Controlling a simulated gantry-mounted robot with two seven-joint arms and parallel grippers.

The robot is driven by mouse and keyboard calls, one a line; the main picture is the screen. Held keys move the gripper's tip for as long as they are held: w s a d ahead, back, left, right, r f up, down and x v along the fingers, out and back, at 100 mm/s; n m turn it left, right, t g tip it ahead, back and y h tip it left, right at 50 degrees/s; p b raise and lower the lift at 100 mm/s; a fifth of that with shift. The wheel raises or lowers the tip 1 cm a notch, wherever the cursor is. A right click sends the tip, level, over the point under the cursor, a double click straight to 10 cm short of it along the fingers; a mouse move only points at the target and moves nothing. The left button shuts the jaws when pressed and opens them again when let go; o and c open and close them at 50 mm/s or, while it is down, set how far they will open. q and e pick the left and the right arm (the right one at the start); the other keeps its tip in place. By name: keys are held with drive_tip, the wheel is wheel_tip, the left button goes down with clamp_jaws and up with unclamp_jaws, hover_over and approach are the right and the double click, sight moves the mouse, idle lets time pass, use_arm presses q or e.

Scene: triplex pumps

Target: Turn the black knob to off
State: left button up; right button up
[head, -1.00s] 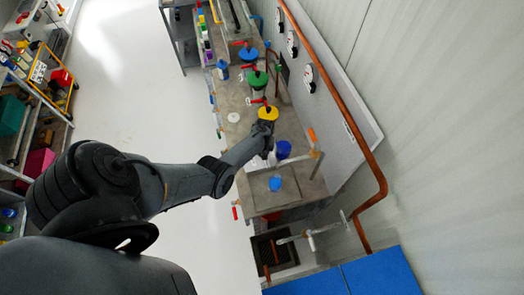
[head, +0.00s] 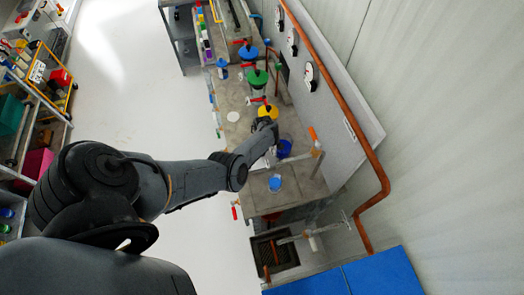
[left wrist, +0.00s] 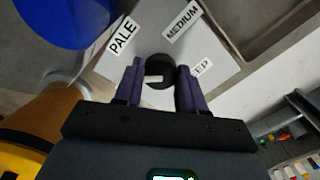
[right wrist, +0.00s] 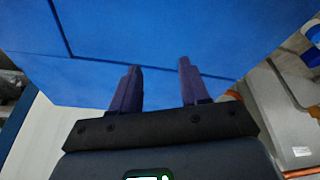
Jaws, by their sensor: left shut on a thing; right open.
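The black knob (left wrist: 161,66) sits on a pale plate (left wrist: 222,62) in the left wrist view. It carries a white mark. Labels read PALE (left wrist: 123,36), MEDIUM (left wrist: 182,22) and one partly hidden ending in EP (left wrist: 202,68). No label reading off shows. My left gripper (left wrist: 158,75) has its two purple fingers on either side of the knob, shut on it. In the head view my left arm reaches to the bench beside a yellow-topped pump, and the knob is hidden. My right gripper (right wrist: 160,66) is open and empty, over blue mats.
A copper pipe (head: 348,115) runs along the wall.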

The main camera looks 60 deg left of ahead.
use_arm(q)
drive_tip(key=n+b, duration=0.1)
drive_tip(key=n, duration=0.2)
drive_tip(key=shift+f+n, duration=0.1)
drive_tip(key=shift+n, duration=0.2)
use_arm(e)
drive_tip(key=shift+f, duration=0.6)
use_arm(q)
drive_tip(key=shift+n+b, duration=0.35)
drive_tip(key=shift+n, duration=0.85)
use_arm(e)
drive_tip(key=shift+d+f, duration=0.15)
drive_tip(key=shift+f, duration=0.2)
use_arm(q)
drive_tip(key=o, duration=1.1)
drive_tip(key=shift+c, duration=0.2)
use_arm(e)
wheel_tip(320, 180, up, 3)
drive_tip(key=p, duration=0.3)
drive_tip(key=shift+r, duration=0.15)
use_arm(q)
wheel_tip(320, 180, up, 11)
drive_tip(key=shift+a, duration=0.2)
